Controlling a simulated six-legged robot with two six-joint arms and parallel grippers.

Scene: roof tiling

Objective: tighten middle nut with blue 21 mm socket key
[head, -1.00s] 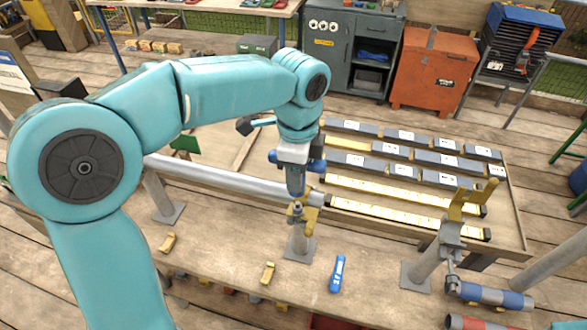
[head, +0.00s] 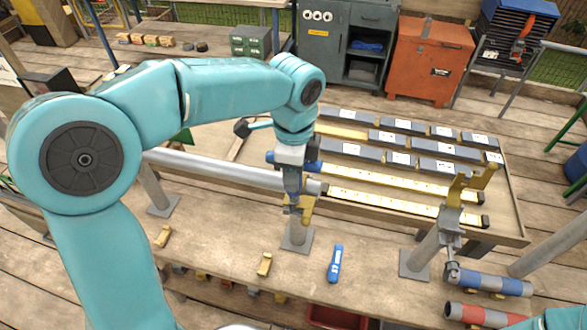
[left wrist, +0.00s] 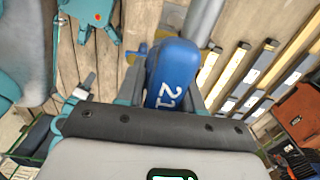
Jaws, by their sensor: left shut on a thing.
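My left gripper (head: 291,172) is shut on the blue socket key (head: 312,168), directly above the middle post (head: 297,236). The key hangs roughly upright, its lower end at the yellow clamp (head: 307,208) on top of the post. The middle nut is hidden there behind the key and gripper, so I cannot tell whether the socket is fully seated on it. In the left wrist view the blue key (left wrist: 172,75) shows a white "21". My right gripper is out of view; only a teal piece of my right arm shows at the lower right corner.
A blue tool (head: 335,263) and small yellow blocks (head: 264,264) lie on the wooden bench. A grey pipe (head: 220,172) runs left from the middle post. Another post with an open yellow clamp (head: 470,185) stands right. Grey and yellow bars lie behind.

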